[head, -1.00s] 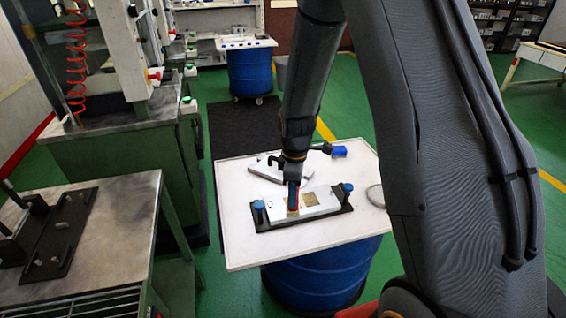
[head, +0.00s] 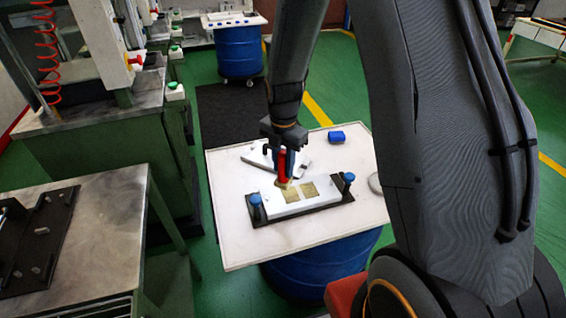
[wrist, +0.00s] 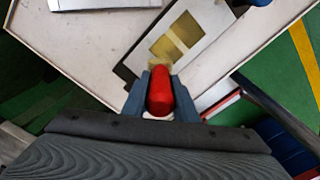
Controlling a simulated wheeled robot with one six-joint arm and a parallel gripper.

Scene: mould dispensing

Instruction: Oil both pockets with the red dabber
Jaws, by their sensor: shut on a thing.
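The red dabber (head: 283,166) is upright in my gripper (head: 284,158); its red body also shows between the fingers in the wrist view (wrist: 160,92). Its pale yellowish tip (wrist: 167,65) is at the back edge of the left pocket (head: 291,194); whether it touches the mould I cannot tell. The right pocket (head: 309,190) is uncovered. Both pockets look golden-yellow. They sit side by side in a pale mould block (head: 325,190) on a black base (head: 268,219) with a blue knob at each end. The dabber's upper part is hidden by the gripper.
The white table (head: 232,245) stands on a blue drum. The table's front is clear.

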